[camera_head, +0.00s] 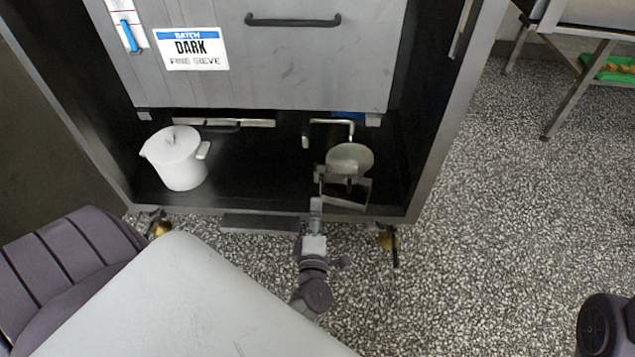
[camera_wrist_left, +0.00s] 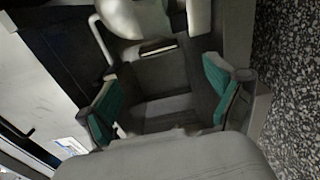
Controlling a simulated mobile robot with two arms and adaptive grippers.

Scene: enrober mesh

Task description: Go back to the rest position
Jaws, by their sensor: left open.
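My left gripper (camera_head: 343,190) reaches into the low dark bay of a grey cabinet, just in front of a pale round vessel (camera_head: 349,157). In the left wrist view its two teal-padded fingers (camera_wrist_left: 165,98) stand wide apart, with nothing clearly held between them. Pale rounded shapes show past the fingers at the top of that view; I cannot tell exactly what they are. In the head view the gripper overlaps the vessel's lower edge, and I cannot tell whether they touch. My right gripper is not in view.
A white lidded pot (camera_head: 180,160) stands on the bay floor (camera_head: 250,180) at left. A bent metal pipe (camera_head: 328,122) hangs above the vessel. The cabinet front (camera_head: 290,70) overhangs the bay. Speckled floor (camera_head: 500,220) is open at right, before a metal-legged table (camera_head: 582,88).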

